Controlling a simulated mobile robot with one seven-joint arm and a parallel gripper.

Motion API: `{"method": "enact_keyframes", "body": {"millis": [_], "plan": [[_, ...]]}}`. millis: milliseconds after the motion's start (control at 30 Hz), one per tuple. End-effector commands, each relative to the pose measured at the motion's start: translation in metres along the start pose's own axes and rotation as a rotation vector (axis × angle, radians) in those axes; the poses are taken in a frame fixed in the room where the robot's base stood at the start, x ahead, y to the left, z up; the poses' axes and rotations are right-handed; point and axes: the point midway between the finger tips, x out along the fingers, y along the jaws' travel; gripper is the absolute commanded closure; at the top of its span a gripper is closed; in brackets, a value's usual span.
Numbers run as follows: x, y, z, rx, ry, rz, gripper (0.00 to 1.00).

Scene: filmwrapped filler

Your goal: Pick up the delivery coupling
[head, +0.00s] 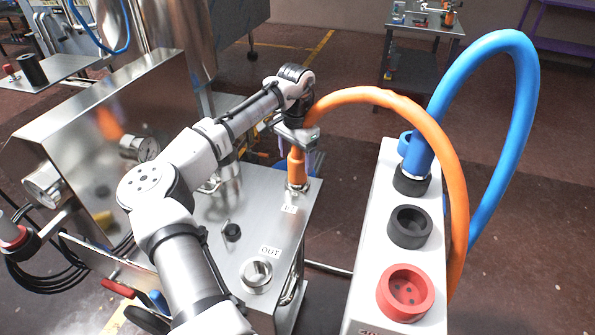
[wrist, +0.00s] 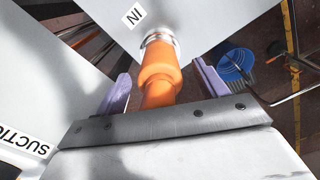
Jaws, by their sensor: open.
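An orange coupling (head: 297,168) on an orange hose stands upright in the port marked IN on the steel unit. It also shows in the wrist view (wrist: 160,68), its silver collar at the port. My gripper (head: 296,140) is over it. In the wrist view my gripper (wrist: 163,88) is open, with one purple finger on each side of the orange coupling. I see no grip on it. A blue coupling (head: 416,158) on a blue hose stands in a dark socket on the white panel. No visible label names either coupling as delivery.
The OUT port (head: 256,272) on the steel unit (head: 205,270) is uncovered. The white panel (head: 372,215) has an empty black socket (head: 409,227) and a red socket (head: 405,291). The orange hose (head: 440,135) arches over to the panel's right side. Gauges are at left.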

Motion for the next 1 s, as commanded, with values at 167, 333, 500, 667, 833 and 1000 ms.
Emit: {"method": "enact_keyframes", "body": {"millis": [167,333,500,667,833,1000], "plan": [[0.025,0.001,-0.002,0.000,-0.002,0.001,0.28],[0.034,0.001,-0.002,-0.001,0.000,0.000,0.28],[0.034,0.001,-0.003,0.000,0.000,0.000,0.28],[0.034,0.001,-0.003,0.000,0.001,0.000,0.49],[0.034,0.001,-0.003,0.000,0.001,0.000,0.71],[0.033,0.001,-0.003,0.000,0.002,0.000,0.91]]}}
